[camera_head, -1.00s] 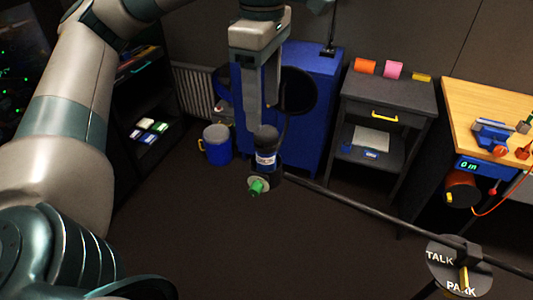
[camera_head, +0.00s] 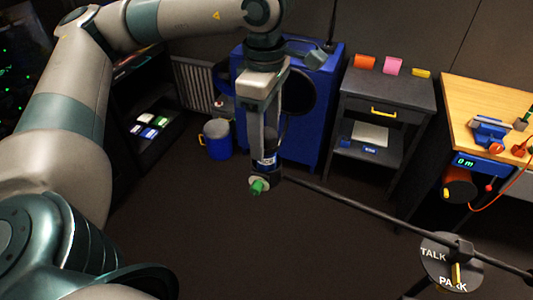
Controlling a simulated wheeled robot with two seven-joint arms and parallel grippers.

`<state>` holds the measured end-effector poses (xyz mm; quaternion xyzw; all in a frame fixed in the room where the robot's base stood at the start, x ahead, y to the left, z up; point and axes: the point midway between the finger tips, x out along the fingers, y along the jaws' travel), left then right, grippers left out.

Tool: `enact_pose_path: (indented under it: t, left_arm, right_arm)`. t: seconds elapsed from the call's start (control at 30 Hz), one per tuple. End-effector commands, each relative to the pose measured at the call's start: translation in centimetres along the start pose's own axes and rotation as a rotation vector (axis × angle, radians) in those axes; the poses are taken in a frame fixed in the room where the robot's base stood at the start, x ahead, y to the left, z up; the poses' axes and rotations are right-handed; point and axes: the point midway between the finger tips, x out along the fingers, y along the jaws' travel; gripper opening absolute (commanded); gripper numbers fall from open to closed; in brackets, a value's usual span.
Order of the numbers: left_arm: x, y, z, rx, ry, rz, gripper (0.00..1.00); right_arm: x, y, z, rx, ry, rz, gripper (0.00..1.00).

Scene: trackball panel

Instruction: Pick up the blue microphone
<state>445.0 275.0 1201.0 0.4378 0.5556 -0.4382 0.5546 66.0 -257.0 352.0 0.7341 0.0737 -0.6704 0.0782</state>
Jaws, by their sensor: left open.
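The microphone (camera_head: 267,171) is a dark cylinder with a blue, white-lettered band, hanging at the left end of a long black boom (camera_head: 360,211). A green plug (camera_head: 258,187) with a pale collar sticks out at its lower end. My left gripper (camera_head: 267,143) points down from above, open, with its fingers at the microphone's upper part. The fingers partly cover the microphone's top, and I cannot tell whether they touch it. My right gripper is not in view.
The boom runs to a round TALK/PARK dial (camera_head: 434,258) at lower right. Behind are a blue cabinet (camera_head: 326,75), a blue mug-like container (camera_head: 218,140), a dark side table (camera_head: 385,97) and a wooden workbench (camera_head: 470,92). The floor below the microphone is clear.

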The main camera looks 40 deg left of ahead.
Motion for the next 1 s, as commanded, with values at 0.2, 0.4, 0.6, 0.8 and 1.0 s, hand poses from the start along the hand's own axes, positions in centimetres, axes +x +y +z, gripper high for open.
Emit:
enact_pose_path:
  t: [0.2, 0.4, 0.6, 0.8, 1.0]
  left_arm:
    - [2.2, 0.0, 0.2, -0.001, 0.000, -0.002, 0.57]
    - [3.4, 0.0, 0.2, 0.000, -0.001, 0.000, 0.57]
    - [3.4, 0.0, 0.2, 0.000, -0.001, 0.001, 0.57]
    - [3.4, 0.0, 0.2, 0.000, -0.001, 0.001, 0.57]
    - [3.4, 0.0, 0.2, 0.000, -0.001, 0.001, 0.12]
  right_arm:
    - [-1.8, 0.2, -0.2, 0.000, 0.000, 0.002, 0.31]
    - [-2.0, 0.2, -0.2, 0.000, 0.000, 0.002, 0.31]
    - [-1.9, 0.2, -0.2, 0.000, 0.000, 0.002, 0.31]
    - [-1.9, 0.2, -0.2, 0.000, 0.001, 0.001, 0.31]
    - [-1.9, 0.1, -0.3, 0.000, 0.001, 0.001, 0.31]
